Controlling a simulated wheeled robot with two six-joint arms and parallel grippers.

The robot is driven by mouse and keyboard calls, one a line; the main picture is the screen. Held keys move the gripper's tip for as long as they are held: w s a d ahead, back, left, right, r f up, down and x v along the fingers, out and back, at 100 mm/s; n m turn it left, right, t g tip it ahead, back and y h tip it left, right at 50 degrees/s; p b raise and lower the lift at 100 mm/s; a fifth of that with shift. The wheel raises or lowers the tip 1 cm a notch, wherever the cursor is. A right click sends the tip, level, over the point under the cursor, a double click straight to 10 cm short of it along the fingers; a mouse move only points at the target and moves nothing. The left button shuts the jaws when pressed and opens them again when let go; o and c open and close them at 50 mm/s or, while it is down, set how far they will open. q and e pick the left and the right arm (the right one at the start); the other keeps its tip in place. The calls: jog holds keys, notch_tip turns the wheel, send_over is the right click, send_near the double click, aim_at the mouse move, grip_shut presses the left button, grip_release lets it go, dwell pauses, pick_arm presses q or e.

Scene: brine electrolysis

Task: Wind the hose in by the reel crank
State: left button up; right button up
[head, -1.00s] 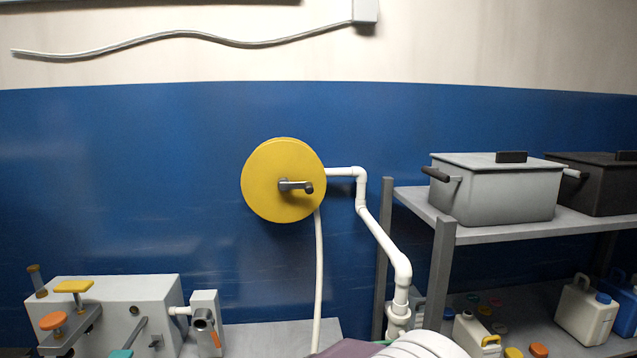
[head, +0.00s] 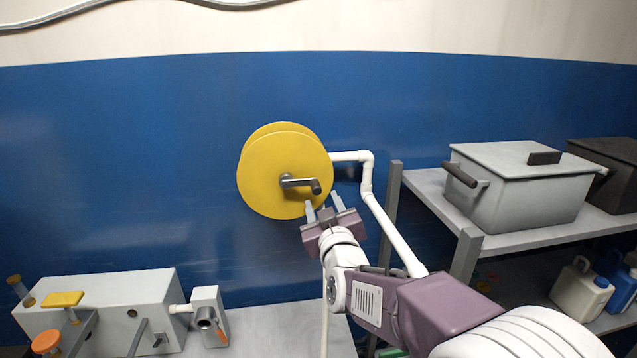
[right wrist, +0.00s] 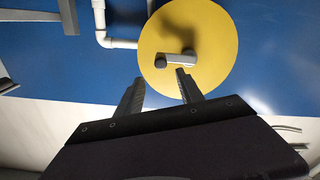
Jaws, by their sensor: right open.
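The yellow hose reel (head: 270,190) is mounted on the blue wall and also shows in the right wrist view (right wrist: 205,30). Its grey crank (head: 300,183) sticks out from the hub, with the knob at its right end; in the right wrist view the crank (right wrist: 176,60) lies just beyond my fingertips. The white hose (head: 325,320) hangs down below the reel, partly hidden by my arm. My right gripper (head: 322,203) is open and empty, just below and right of the crank knob, not touching it as far as I can see. My left gripper is out of view.
A white pipe (head: 367,178) runs from the reel down to the right, behind my right arm. A shelf (head: 420,185) with a lidded grey box (head: 520,185) stands at the right. A grey machine (head: 110,305) with coloured knobs sits on the bench at lower left.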

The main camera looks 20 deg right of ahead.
aim_at(317, 190)
jog(key=p+x, duration=0.3)
jog(key=x, duration=0.5)
jog(key=shift+w+f, duration=0.15)
jog(key=shift+w, duration=0.25)
jog(key=shift+w+d, duration=0.15)
jog(key=shift+w, duration=0.15)
jog(key=shift+w+f, duration=0.1)
grip_shut()
dwell(0.4)
